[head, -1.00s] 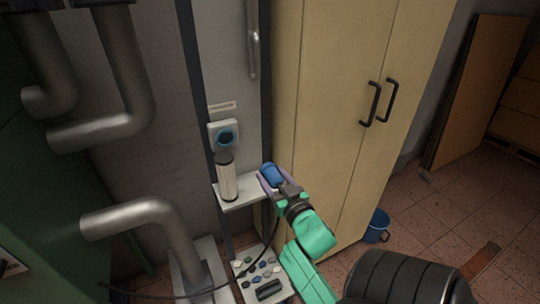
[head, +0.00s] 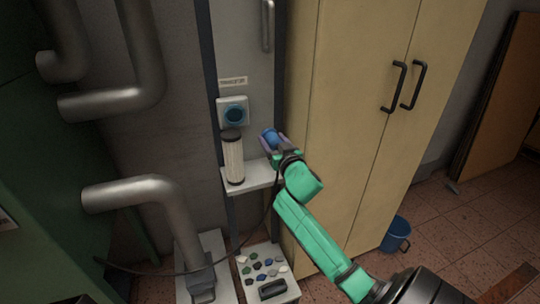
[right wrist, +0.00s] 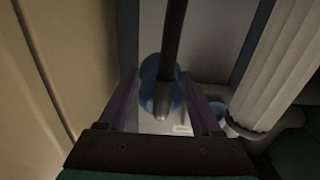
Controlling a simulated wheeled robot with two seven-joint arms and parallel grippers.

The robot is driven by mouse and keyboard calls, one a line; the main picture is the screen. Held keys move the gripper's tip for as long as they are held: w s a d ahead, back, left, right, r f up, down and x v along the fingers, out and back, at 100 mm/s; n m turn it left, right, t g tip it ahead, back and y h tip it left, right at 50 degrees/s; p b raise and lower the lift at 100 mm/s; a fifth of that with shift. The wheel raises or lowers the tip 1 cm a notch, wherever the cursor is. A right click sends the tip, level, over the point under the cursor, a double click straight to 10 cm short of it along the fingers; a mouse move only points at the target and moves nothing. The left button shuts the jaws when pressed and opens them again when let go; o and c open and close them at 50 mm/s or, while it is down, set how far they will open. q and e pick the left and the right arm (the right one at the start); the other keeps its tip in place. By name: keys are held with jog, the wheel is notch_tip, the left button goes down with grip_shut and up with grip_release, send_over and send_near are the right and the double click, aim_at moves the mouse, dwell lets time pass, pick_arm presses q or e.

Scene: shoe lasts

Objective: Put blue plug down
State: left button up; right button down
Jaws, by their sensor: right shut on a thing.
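The blue plug (head: 271,137) is between the fingers of my right gripper (head: 274,144), which is shut on it. The right wrist view also shows the blue plug (right wrist: 160,88) between the two fingers, with a dark cable running from it. The gripper holds it above the right part of a small white shelf (head: 246,181). Whether the plug touches the shelf is hard to tell. My left gripper is not in view.
A white ribbed cylinder with a dark top (head: 233,158) stands on the shelf, left of the plug. A yellow cabinet (head: 345,110) is close on the right. Grey pipes (head: 150,195) are on the left.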

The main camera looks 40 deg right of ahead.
jog(key=shift+x, duration=1)
jog(key=b, duration=0.2)
send_over(270, 167)
notch_tip(270, 167, down, 7)
jog(key=shift+r, duration=0.1)
jog(key=shift+w, duration=0.1)
jog(key=shift+f+b, duration=0.35)
jog(key=shift+f, duration=0.45)
jog(key=shift+c, duration=0.3)
grip_release()
jog(key=shift+r, duration=0.1)
